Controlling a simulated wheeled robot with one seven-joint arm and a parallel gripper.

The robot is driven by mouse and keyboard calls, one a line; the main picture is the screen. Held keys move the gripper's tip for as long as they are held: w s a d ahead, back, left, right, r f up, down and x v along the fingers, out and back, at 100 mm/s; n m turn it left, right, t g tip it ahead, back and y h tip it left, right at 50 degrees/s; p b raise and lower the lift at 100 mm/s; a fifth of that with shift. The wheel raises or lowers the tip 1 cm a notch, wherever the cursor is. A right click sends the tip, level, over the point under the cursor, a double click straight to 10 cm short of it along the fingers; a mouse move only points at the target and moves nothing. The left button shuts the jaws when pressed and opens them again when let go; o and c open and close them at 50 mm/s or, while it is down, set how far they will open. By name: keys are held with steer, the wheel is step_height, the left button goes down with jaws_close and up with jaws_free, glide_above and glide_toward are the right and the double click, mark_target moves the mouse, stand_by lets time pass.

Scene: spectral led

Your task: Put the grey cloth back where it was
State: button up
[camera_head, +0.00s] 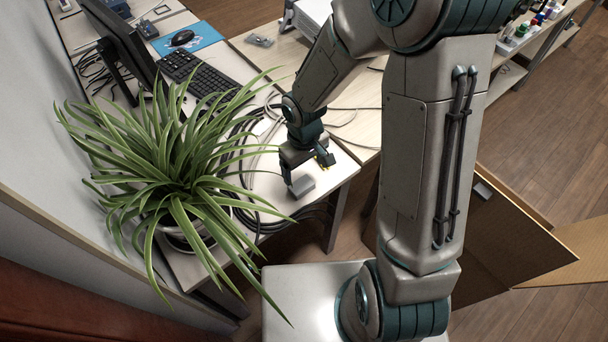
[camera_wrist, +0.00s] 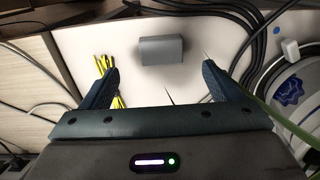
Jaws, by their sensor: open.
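A small grey block-shaped thing (camera_wrist: 162,50) lies on the pale desk top, ahead of my fingertips in the wrist view. It also shows in the head view (camera_head: 303,187), near the desk's front edge. It may be the grey cloth folded up, but I cannot tell its material. My gripper (camera_wrist: 156,76) is open, with nothing between its fingers. The grey thing is roughly centred between the two fingers and beyond their tips, apart from them. In the head view my gripper (camera_head: 305,168) is low over the desk, right beside the grey thing.
A potted spider plant (camera_head: 175,160) stands left of my gripper, its leaves reaching close. Black cables (camera_head: 245,135) run over the desk. Yellow strands (camera_wrist: 108,88) lie by my left finger. A keyboard (camera_head: 198,75) and monitor (camera_head: 122,45) are farther back. An open cardboard box (camera_head: 510,240) is at right.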

steer(key=s+d+r+m+t, duration=0.1)
steer(key=s+d+r+m, duration=0.2)
steer(key=r, duration=0.7)
steer(key=s+d+r+m+t, duration=0.2)
steer(key=s+d+r+m, duration=0.1)
steer(key=s+d+r, duration=0.5)
steer(key=shift+s+r+m, duration=0.4)
steer(key=shift+s+r, duration=0.1)
steer(key=shift+r, duration=1)
steer(key=shift+d, duration=0.15)
